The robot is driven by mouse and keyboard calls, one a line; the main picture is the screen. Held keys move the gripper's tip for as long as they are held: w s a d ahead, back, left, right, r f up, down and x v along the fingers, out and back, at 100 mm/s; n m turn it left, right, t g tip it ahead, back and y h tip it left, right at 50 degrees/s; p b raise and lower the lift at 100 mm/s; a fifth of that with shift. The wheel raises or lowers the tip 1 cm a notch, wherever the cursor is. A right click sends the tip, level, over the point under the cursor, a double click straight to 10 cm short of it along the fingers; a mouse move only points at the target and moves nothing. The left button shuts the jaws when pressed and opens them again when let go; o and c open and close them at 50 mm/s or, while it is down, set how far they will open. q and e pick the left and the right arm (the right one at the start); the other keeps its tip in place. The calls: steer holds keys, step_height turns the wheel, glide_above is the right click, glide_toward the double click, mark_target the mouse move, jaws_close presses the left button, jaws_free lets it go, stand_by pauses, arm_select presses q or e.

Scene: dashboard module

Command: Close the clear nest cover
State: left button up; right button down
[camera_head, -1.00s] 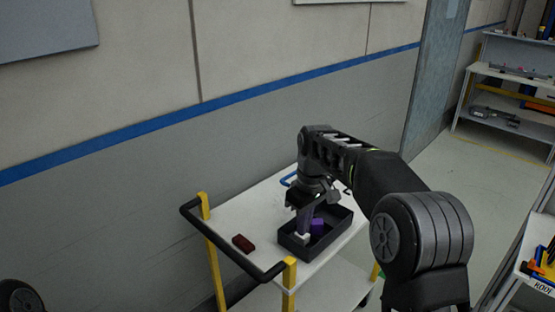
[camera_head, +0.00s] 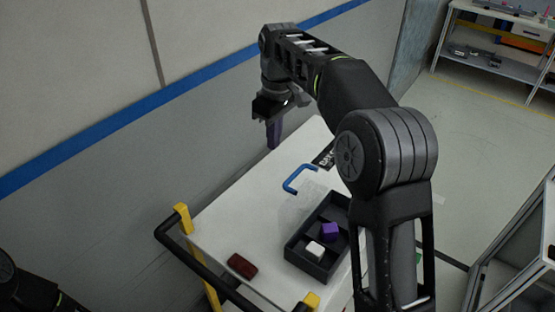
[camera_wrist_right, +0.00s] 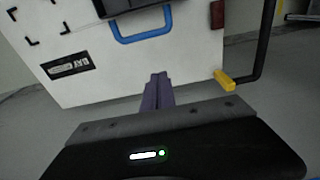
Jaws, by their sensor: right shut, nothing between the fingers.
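The dark nest box (camera_head: 330,268) sits on the white cart top, open above, with a purple cube (camera_head: 330,231) and a white cube (camera_head: 315,250) inside. The clear cover (camera_head: 297,205) is faint; it seems to lie beside the box on its wall side, and a blue handle (camera_head: 298,180) shows at that side. The handle also shows in the right wrist view (camera_wrist_right: 143,36). My right gripper (camera_head: 273,146) is shut and empty, its purple fingers (camera_wrist_right: 158,78) pointing down, above and apart from the cart at its wall side.
A dark red block (camera_head: 242,265) lies on the cart top (camera_head: 235,220) near the black handrail (camera_head: 185,255) with yellow posts. The wall stands close behind the cart. A black printed label (camera_head: 325,158) lies near the cart's far end.

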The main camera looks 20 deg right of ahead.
mark_target(301, 192)
steer(key=s+d+f+b, duration=0.1)
steer(key=s+f+b, duration=0.2)
steer(key=f, duration=0.6)
steer(key=b, duration=0.2)
steer(key=shift+d+b, duration=0.25)
steer(key=shift+b, duration=0.15)
stand_by(0.3)
